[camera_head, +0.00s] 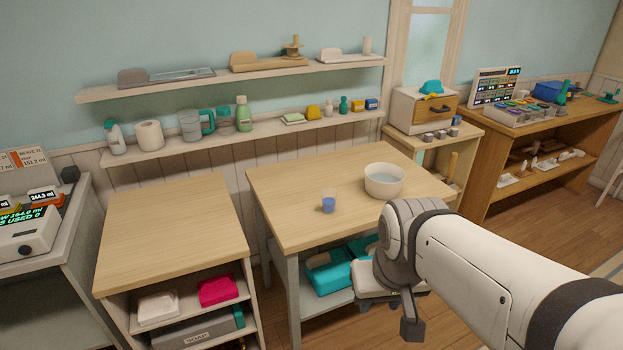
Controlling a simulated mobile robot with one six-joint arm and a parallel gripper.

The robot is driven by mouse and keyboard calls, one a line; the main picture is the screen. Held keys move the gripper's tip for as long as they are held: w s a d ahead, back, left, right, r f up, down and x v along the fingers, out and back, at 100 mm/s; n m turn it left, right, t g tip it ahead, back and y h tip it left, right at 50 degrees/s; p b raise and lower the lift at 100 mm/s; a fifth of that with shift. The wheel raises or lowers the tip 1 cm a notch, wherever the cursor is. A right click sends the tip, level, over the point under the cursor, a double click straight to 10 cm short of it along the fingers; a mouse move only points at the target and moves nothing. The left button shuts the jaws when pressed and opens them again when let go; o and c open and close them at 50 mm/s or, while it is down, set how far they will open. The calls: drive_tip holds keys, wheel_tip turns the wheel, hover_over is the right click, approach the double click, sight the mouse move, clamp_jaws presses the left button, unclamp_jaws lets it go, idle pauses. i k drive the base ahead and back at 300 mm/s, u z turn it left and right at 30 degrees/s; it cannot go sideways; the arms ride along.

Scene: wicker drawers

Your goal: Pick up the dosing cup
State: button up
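A small clear cup with blue in it, which looks like the dosing cup (328,204), stands upright on the middle wooden table (290,180), left of a white bowl (384,188). The bowl holds something pale blue, perhaps water. My white arm comes in from the lower right and bends down in front of the table. My gripper (411,322) is low at the arm's end, below the tabletop in the picture, right of the cup and apart from it. Only a dark grey end part shows clearly, so its opening cannot be told.
A bare wooden counter (170,230) stands at left. A lower shelf under the middle table holds teal items (328,278). Wall shelves (240,136) carry bottles, a paper roll and a jug. A drawer box (424,108) stands behind right. The tabletop around the cup is clear.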

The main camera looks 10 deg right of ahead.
sight(329, 202)
drive_tip(key=z, duration=0.05)
drive_tip(key=i, duration=0.95)
drive_tip(key=u, duration=0.05)
